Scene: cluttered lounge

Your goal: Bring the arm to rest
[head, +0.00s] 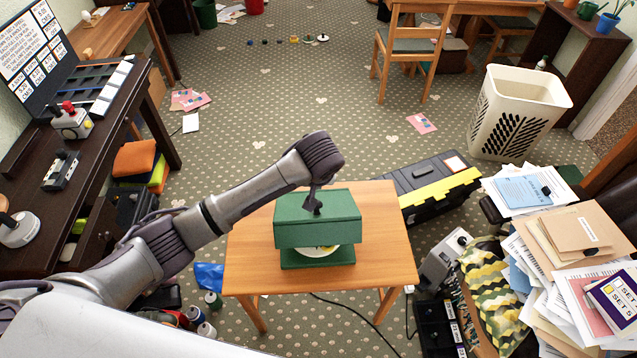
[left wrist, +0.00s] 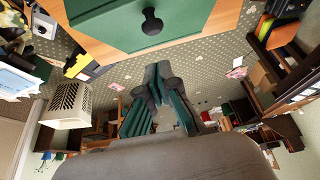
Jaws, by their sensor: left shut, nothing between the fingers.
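My left arm reaches in from the left in the head view, and its wrist is bent above a small wooden table (head: 390,250). My left gripper (left wrist: 158,72) shows in the left wrist view with its dark fingers together and nothing between them. A green box (head: 335,236) with a sloped lid stands on the table below the wrist. In the left wrist view the box's black knob (left wrist: 151,22) is at the top, apart from the fingertips. Part of a pale round item (head: 315,250) shows under the lid. My right gripper is not in view.
A black and yellow toolbox (head: 435,185) lies right of the table. Papers and folders (head: 585,235) are piled at the right. A cream basket (head: 520,110) stands behind them. A dark desk (head: 110,130) is at the left. The carpet beyond the table is largely clear.

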